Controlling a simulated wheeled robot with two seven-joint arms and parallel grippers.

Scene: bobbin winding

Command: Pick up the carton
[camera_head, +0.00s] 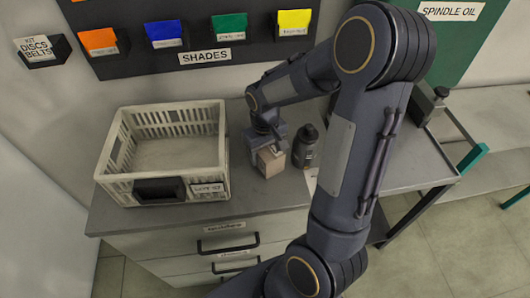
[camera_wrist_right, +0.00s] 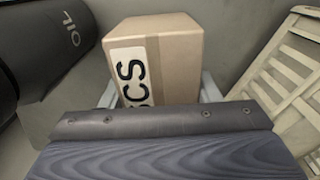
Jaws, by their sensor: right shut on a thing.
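The carton (camera_head: 271,162) is a small brown box on the grey worktop in the head view, right of the white crate. In the right wrist view the carton (camera_wrist_right: 178,55) fills the middle, with a white label reading "CS" in part. My right gripper (camera_head: 268,150) reaches down over the carton and is shut on it. The gripper's fingers (camera_wrist_right: 158,90) show at both sides of the carton in the wrist view. I cannot tell whether the carton's base touches the worktop. My left gripper is not in view.
A white slatted crate (camera_head: 222,165) stands left of the carton. A dark oil bottle (camera_head: 306,146) stands close on its right. Coloured shade bins (camera_head: 164,34) hang on the wall behind. The worktop front (camera_head: 150,220) is clear.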

